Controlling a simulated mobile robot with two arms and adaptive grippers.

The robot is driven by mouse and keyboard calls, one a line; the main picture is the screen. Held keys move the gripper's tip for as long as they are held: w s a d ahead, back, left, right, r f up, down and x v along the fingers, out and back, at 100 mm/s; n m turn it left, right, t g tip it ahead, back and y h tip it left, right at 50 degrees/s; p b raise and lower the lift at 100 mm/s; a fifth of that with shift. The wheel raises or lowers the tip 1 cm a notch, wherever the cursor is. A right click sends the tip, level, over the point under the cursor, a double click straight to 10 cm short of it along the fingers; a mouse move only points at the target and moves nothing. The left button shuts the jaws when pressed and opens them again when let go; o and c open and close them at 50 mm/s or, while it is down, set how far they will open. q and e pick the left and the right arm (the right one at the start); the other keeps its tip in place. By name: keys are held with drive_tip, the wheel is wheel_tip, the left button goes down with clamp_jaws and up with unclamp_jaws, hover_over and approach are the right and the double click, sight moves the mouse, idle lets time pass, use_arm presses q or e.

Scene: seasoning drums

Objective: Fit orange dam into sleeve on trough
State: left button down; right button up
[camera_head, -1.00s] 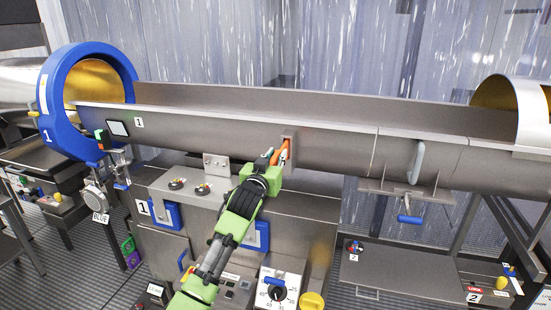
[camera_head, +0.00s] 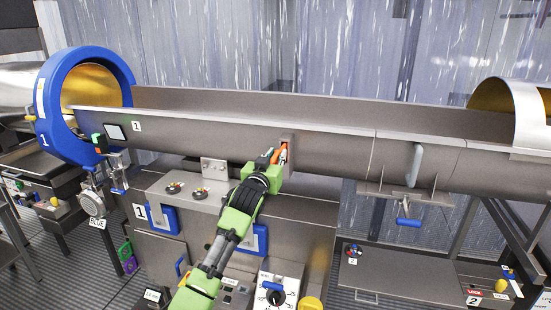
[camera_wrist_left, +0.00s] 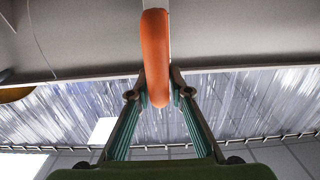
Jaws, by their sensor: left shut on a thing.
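The orange dam (camera_head: 282,152) is at the front wall of the trough (camera_head: 220,124), by the grey sleeve (camera_head: 288,146). My left gripper (camera_head: 273,158) is shut on it. In the left wrist view the dam (camera_wrist_left: 155,50) stands as an upright orange bar between the two fingertips (camera_wrist_left: 158,90), with the grey trough surface behind it. How deep the dam sits in the sleeve cannot be told, since the gripper and sleeve partly hide it. My right gripper is in neither view.
A blue ring (camera_head: 52,105) stands at the trough's left end. A grey cabinet (camera_head: 300,225) with blue handles stands under my left arm. A handle (camera_head: 414,165) juts from the trough's front to the right. A low grey table (camera_head: 395,272) is at the lower right.

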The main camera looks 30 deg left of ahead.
sight(282, 148)
use_arm(q)
drive_tip(key=shift+r+b+x, duration=0.2)
drive_tip(key=shift+b+x, duration=1.2)
drive_tip(key=shift+x, duration=1.9)
drive_tip(key=c, duration=1.8)
unclamp_jaws()
drive_tip(key=shift+o, duration=0.2)
drive_tip(key=shift+f, duration=0.3)
drive_tip(key=shift+s+d, duration=0.1)
drive_tip(key=shift+s, duration=0.25)
drive_tip(key=v, duration=1.1)
drive_tip(key=shift+s+r, duration=0.2)
drive_tip(key=shift+r, duration=0.05)
